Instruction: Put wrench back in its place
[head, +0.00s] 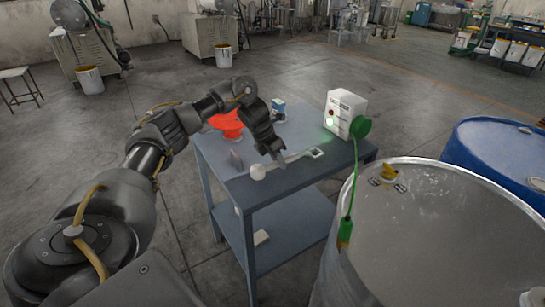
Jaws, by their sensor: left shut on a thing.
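A long pale grey tool, which I take for the wrench (300,156), shows over the top of the blue-grey table (294,187). The fingers hide part of the handle. I cannot tell whether the wrench touches the tabletop or is just above it. My right gripper is not in view.
A large grey-topped drum (430,220) and a blue drum (500,150) stand right.

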